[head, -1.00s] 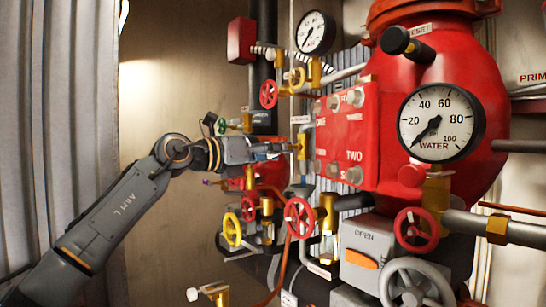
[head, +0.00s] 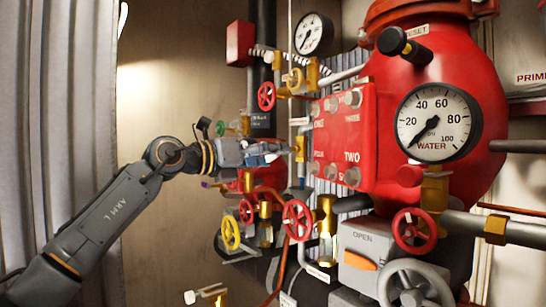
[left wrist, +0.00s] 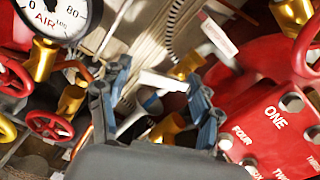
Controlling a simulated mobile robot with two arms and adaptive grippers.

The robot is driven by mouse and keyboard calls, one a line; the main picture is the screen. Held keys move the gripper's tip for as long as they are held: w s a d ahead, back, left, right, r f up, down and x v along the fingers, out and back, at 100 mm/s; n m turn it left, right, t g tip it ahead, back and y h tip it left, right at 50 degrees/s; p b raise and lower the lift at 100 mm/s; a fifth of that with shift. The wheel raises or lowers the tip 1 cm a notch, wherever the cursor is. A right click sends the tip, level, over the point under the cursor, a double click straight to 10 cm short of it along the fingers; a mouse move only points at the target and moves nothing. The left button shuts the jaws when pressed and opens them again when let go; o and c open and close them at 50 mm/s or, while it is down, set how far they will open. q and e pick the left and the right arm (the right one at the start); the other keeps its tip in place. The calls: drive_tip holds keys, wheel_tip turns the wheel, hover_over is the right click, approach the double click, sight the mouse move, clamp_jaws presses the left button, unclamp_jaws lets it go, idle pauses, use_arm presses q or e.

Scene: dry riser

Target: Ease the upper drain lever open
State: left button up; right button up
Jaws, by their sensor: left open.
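My left gripper (head: 284,148) reaches in from the left, its fingers open beside a brass fitting (head: 300,147) just left of the red numbered panel. In the left wrist view its two blue-grey fingers (left wrist: 158,78) stand apart. A pale flat piece (left wrist: 162,82) and a brass valve body (left wrist: 166,128) show between them. The pale piece may be the upper drain lever or a label; I cannot tell which. I cannot tell whether either finger touches anything. My right gripper is not in view.
The red panel (head: 343,137) with grey knobs stands close right of the gripper, before the red vessel (head: 450,75). Red handwheels (head: 297,219) and a yellow one (head: 230,233) sit below. A water gauge (head: 437,123) is at right. Free room lies left, before the plain wall (head: 170,95).

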use_arm(q)
drive_tip(key=v, duration=0.6)
drive_tip(key=shift+a, duration=0.15)
